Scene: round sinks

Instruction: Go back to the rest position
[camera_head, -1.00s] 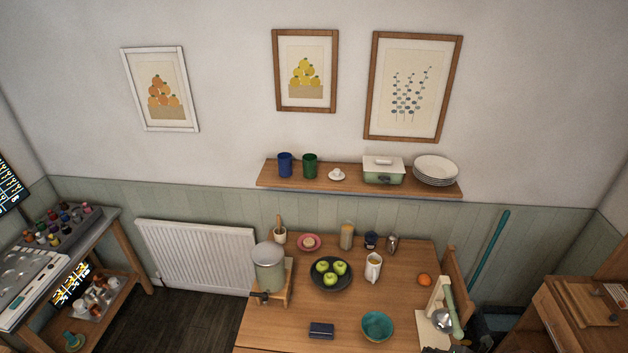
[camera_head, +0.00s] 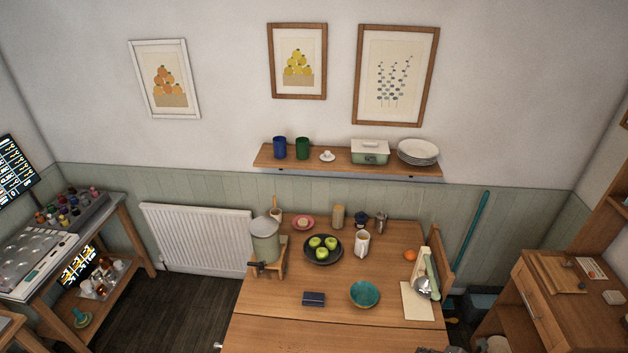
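Neither gripper can be made out in the head view. A small dark shape at the bottom edge, right of centre, is cut off, and I cannot tell what it is. The wooden table (camera_head: 275,335) stands in front of me.
A wall shelf (camera_head: 340,160) holds cups, a green dish and plates. A white radiator (camera_head: 200,238) is on the wall. A side table (camera_head: 118,225) with bottles stands left. A wooden cabinet (camera_head: 560,320) stands right. Dark floor (camera_head: 195,310) is bare left of the table.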

